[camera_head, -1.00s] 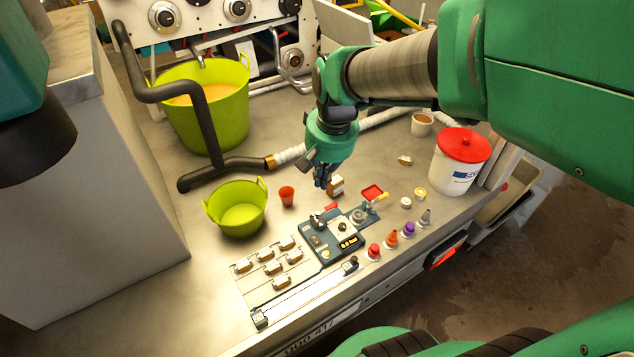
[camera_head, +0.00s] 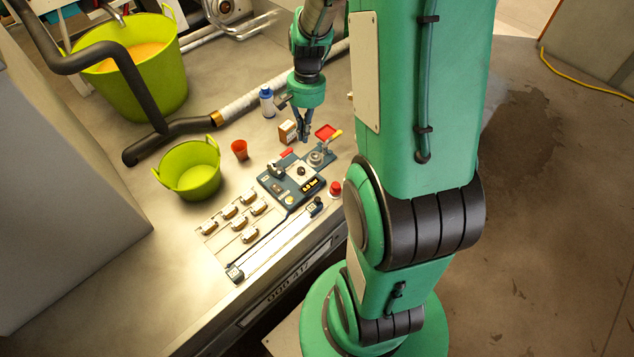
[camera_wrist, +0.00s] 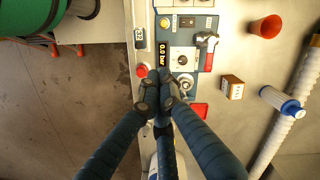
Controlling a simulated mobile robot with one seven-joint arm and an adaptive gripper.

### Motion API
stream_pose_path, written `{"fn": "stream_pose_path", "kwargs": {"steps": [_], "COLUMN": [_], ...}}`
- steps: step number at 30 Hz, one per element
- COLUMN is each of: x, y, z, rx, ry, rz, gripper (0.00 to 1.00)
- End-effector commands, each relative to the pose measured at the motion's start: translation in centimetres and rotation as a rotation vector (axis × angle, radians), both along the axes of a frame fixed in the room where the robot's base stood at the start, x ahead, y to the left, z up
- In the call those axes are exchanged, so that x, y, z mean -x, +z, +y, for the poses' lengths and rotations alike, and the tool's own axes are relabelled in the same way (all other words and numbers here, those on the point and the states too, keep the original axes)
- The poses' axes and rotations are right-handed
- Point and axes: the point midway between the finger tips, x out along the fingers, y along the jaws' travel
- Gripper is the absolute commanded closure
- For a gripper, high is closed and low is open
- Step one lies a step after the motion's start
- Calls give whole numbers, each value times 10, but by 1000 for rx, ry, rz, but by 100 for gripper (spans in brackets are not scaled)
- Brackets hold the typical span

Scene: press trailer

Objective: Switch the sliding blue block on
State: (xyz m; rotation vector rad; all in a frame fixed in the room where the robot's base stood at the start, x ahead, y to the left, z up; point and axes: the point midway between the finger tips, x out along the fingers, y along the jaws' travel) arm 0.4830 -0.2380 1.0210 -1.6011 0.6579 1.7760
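A slim rail (camera_head: 275,240) lies along the bench's front edge. The far-end block, with a small lit window, also shows in the wrist view (camera_wrist: 140,38). A blue control panel (camera_head: 291,187) with a yellow "0.0 bar" display lies beside the rail. My gripper (camera_head: 304,138) hangs over the panel's far end, apart from the rail. In the wrist view its dark fingers (camera_wrist: 164,78) meet at the tips, holding nothing visible.
A red button (camera_head: 335,188) stands near the rail's far end. Several small clips (camera_head: 240,222) sit left of the panel. A red cup (camera_head: 239,149), a box (camera_head: 287,132), a blue-white bottle (camera_head: 267,101) and a green tub (camera_head: 191,168) stand behind. My arm hides the bench's right part.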

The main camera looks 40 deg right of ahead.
Motion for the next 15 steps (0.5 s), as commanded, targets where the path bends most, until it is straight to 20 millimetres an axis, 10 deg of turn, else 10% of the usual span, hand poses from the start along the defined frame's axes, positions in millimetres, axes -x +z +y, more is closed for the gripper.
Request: {"fn": "stream_pose_path", "kwargs": {"steps": [15], "x": [17], "y": [-105], "z": [-61], "rx": [-90], "ry": [-200], "rz": [118], "gripper": [100]}}
